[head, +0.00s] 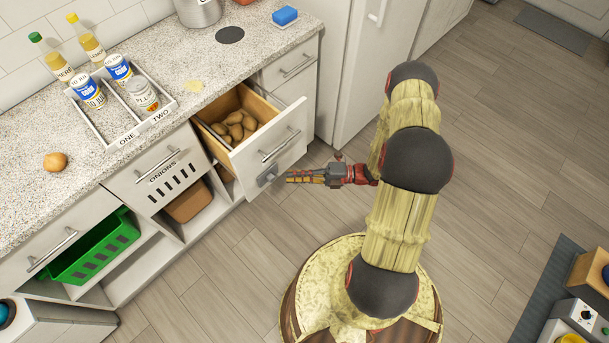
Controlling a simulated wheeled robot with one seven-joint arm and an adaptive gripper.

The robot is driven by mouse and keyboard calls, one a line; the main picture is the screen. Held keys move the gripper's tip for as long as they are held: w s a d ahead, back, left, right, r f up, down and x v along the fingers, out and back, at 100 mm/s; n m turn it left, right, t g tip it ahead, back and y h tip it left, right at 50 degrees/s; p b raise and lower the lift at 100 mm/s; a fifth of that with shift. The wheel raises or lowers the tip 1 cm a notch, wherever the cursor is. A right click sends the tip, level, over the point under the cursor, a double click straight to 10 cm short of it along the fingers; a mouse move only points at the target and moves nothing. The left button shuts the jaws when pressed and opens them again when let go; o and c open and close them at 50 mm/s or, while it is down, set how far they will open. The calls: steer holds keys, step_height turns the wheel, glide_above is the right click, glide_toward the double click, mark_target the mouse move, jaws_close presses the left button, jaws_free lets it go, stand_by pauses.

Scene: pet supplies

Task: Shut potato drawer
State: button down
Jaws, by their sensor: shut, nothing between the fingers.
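The potato drawer (268,160) stands pulled out from under the counter in the head view. It has a white front with a bar handle (281,146) and a wooden inside, and several potatoes (236,126) lie in it. My gripper (290,176) is shut and empty. It points left, with its fingertips close to the lower part of the drawer front. I cannot tell whether they touch it.
The onions drawer (160,180) beside it is shut. A green crate (92,250) sits under the counter at lower left. The speckled counter (185,65) holds bottles, cans and a two-part tray (113,137). The wooden floor (230,265) in front is clear.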

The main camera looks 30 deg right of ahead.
steer(key=shift+w+a+b, duration=0.55)
steer(key=shift+w+a, duration=0.55)
steer(key=shift+w, duration=0.25)
steer(key=shift+w+a+b, duration=0.55)
steer(key=shift+w+a, duration=0.55)
steer(key=shift+w, duration=0.25)
